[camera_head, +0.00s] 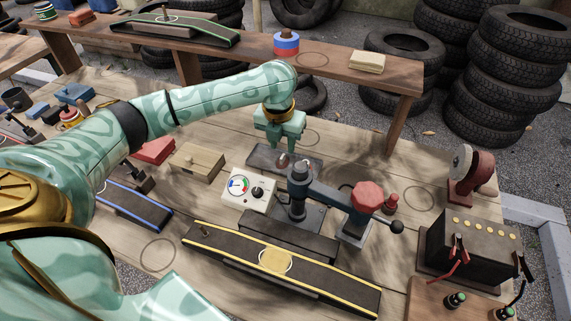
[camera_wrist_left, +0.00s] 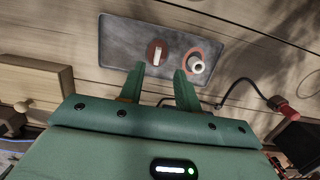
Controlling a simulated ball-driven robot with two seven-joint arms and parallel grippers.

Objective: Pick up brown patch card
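A dark grey tray (camera_head: 262,158) lies on the plank bench, and it fills the upper middle of the left wrist view (camera_wrist_left: 120,40). On it are a round reddish-brown patch (camera_wrist_left: 151,55) with a pale upright tab, probably the brown patch card, and a reddish ring (camera_wrist_left: 188,58) with a white cylinder. My left gripper (camera_head: 279,145) points down over the tray. In the left wrist view (camera_wrist_left: 160,76) its two fingers are apart with nothing between them, and the patch shows just beyond the tips. My right gripper is not in view.
A raised shelf (camera_head: 340,72) runs behind. Bare planks lie right of the tray.

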